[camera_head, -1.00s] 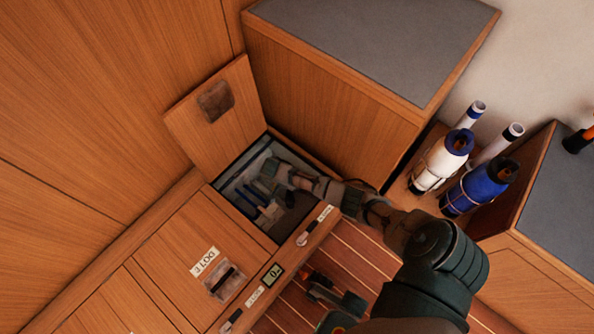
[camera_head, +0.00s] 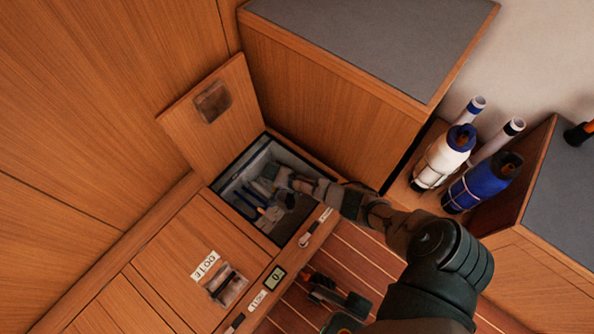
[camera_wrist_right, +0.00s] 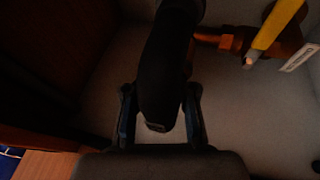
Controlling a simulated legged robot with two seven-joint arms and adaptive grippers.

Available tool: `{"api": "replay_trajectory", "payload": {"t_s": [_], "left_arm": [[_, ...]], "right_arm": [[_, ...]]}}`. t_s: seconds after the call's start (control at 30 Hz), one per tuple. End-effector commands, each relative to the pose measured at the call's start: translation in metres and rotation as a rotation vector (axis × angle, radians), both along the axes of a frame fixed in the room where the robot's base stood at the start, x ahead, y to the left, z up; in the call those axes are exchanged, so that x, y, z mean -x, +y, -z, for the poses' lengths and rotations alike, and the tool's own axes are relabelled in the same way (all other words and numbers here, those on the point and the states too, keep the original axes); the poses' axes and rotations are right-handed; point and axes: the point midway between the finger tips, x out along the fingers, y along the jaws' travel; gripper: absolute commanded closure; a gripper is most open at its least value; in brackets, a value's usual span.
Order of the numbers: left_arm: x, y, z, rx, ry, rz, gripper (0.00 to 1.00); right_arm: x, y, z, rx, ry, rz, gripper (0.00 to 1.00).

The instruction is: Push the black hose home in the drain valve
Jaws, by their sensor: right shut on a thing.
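My right arm reaches from the right into the open floor compartment (camera_head: 222,178) in the head view. Its gripper (camera_head: 284,181) is low inside, small and dark there. In the right wrist view my right gripper (camera_wrist_right: 160,112) is shut on the black hose (camera_wrist_right: 165,75), with one finger on each side. The hose runs up and out of the top of that view. A brass fitting (camera_wrist_right: 228,42) with a yellow lever (camera_wrist_right: 276,26), apparently the drain valve, lies to the right, partly behind the hose. I cannot tell whether the hose is in it.
The lifted lid (camera_head: 205,105) leans behind the compartment. Blue items (camera_head: 245,203) lie inside it. Closed wooden hatches (camera_head: 170,262) are at left, a grey-topped cabinet (camera_head: 370,35) behind.

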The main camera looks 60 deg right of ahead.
Motion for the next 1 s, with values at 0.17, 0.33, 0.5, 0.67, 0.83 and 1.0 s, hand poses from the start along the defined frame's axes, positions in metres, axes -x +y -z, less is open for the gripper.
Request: {"api": "replay_trajectory", "payload": {"t_s": [0.17, 0.33, 0.5, 0.67, 0.83, 1.0], "left_arm": [[-0.0001, 0.0000, 0.0009, 0.000, 0.001, 0.000, 0.42], [0.0000, 0.0001, 0.0008, 0.000, 0.001, 0.000, 0.42], [0.0000, 0.0001, 0.0008, 0.000, 0.001, 0.000, 0.42], [0.0000, 0.0001, 0.0009, 0.000, 0.001, 0.000, 0.42], [-0.0013, 0.0000, 0.0016, 0.000, 0.003, 0.001, 0.42], [-0.0035, -0.0004, 0.0028, -0.001, 0.007, 0.001, 0.42]], "right_arm": [[0.0005, 0.0003, 0.0015, 0.000, 0.001, -0.001, 1.00], [0.0004, 0.0003, 0.0011, 0.000, 0.001, 0.000, 0.59], [0.0002, 0.0002, 0.0010, 0.000, 0.000, 0.000, 0.45], [0.0002, 0.0001, 0.0010, 0.000, 0.000, 0.000, 0.45], [0.0003, 0.0001, 0.0010, 0.000, 0.000, 0.000, 0.25], [0.0002, 0.0001, 0.0011, 0.000, 0.000, 0.000, 0.24]]}}
